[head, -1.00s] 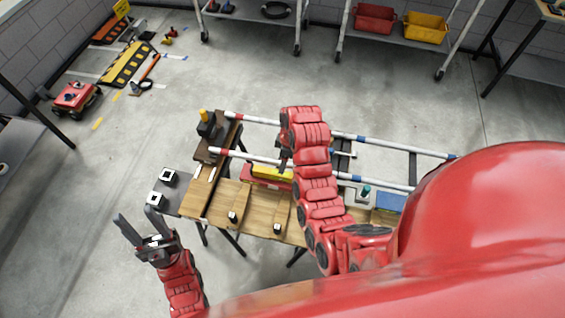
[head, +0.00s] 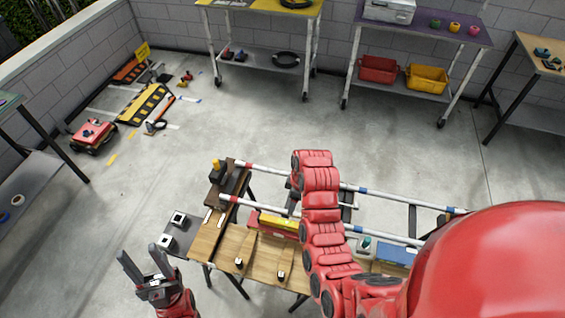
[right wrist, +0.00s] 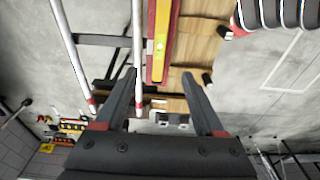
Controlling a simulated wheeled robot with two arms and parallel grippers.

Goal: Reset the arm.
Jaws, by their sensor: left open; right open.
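My left gripper (head: 146,267) is at the lower left of the head view. Its two grey fingers are spread and hold nothing, apart from the table. My right arm reaches over the wooden table (head: 204,240); its gripper is hidden behind the arm links in the head view. In the right wrist view, my right gripper (right wrist: 165,88) is open, with nothing between its fingers. Beyond its fingers show white rails (right wrist: 138,60) and a red and yellow level-like bar (right wrist: 161,40).
Two rails (head: 380,195) with blue and red bands run across the table's far side. Black and white marker blocks (head: 179,218) sit at its left end. Shelf carts (head: 262,60) stand by the back wall. A red toy truck (head: 93,135) is on the floor at left. The middle floor is clear.

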